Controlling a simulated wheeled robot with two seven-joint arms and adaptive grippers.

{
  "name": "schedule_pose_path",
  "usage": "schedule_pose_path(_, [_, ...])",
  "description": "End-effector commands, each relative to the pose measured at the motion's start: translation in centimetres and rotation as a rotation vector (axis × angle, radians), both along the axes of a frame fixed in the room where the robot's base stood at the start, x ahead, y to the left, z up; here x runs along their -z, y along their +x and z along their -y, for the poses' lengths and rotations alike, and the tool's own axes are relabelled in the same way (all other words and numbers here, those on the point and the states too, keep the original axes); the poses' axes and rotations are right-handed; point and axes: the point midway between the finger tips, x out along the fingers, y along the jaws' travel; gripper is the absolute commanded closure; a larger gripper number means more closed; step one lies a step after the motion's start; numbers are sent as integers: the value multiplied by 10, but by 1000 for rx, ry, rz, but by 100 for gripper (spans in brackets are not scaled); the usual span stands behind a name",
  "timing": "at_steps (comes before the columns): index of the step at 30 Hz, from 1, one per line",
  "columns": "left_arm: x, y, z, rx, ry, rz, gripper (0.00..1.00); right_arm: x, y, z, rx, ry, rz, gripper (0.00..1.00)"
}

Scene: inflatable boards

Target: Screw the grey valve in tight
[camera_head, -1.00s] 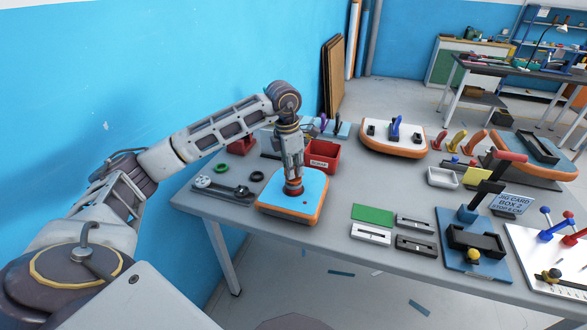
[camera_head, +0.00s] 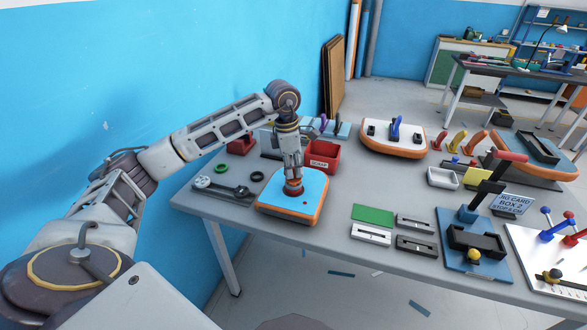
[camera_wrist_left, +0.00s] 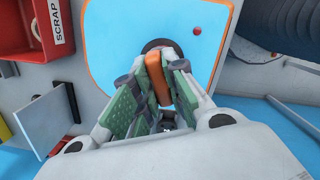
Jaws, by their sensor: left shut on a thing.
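A small inflatable board (camera_head: 274,197) with a light blue top and orange rim lies on the grey table. The valve (camera_wrist_left: 168,44) sits in the board; in the left wrist view it shows as a dark grey ring, largely covered by the fingers. An orange-brown bar (camera_wrist_left: 157,80) stands up from it between the green finger pads. My left gripper (camera_head: 292,181) points straight down over the board and is shut on this bar. It also shows in the left wrist view (camera_wrist_left: 158,88). I cannot tell how deep the valve sits. My right gripper is out of view.
A red scrap box (camera_head: 322,157) stands close behind the board. A wrench (camera_head: 225,188) and a green ring (camera_head: 222,168) lie to its left. A green plate (camera_head: 373,214) and small grey blocks lie to its right. Blue fixture (camera_head: 474,250) stands farther right.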

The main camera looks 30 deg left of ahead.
Motion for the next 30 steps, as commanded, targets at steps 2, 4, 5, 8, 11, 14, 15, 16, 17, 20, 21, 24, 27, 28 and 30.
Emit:
schedule_pose_path(2, [0,0,0,40,0,0,100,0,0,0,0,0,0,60])
schedule_pose_path(4, [0,0,0,80,0,0,100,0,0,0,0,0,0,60])
schedule_pose_path(5, [0,0,0,96,0,0,100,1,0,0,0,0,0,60])
schedule_pose_path(8, [0,0,0,151,0,0,100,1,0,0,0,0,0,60])
schedule_pose_path(11, [0,0,0,198,0,0,100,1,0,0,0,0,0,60])
schedule_pose_path(14, [0,0,0,227,0,0,100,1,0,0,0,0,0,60])
schedule_pose_path(15, [0,0,0,231,0,0,100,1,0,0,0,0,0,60])
schedule_pose_path(16, [0,0,0,233,0,0,100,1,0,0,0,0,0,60])
schedule_pose_path(17, [0,0,0,233,0,0,100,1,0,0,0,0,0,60])
schedule_pose_path(20, [0,0,0,233,0,0,100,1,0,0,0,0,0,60])
schedule_pose_path(21, [0,0,0,233,0,0,100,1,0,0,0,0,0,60])
schedule_pose_path(24, [0,0,0,234,0,0,100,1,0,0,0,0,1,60])
schedule_pose_path(27, [0,0,0,250,0,0,100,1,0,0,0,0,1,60])
schedule_pose_path(28, [0,0,0,259,0,0,100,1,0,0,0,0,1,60])
schedule_pose_path(30, [0,0,0,287,0,1,100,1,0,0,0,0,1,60])
